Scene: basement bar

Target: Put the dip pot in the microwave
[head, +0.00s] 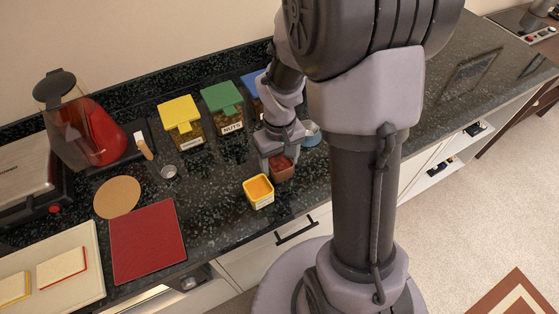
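Three small pots stand near the counter's front edge. One is a square yellow pot (258,191) with orange-yellow contents. Behind and right of it is a reddish-brown pot (283,173) with red contents. A blue pot (312,138) is partly hidden by my arm. I cannot tell from looks alone which one the task means. My gripper (281,160) points down over the reddish-brown pot, with its fingers at either side of the rim. Whether they press on it is unclear. I see no microwave for certain.
Yellow-lidded (181,122), green-lidded (223,108) and blue-lidded jars stand behind. A red-filled jug (85,125), a cork disc (117,197), a red mat (147,241) and a pale board (80,290) are to the left. The counter right of my column is mostly clear.

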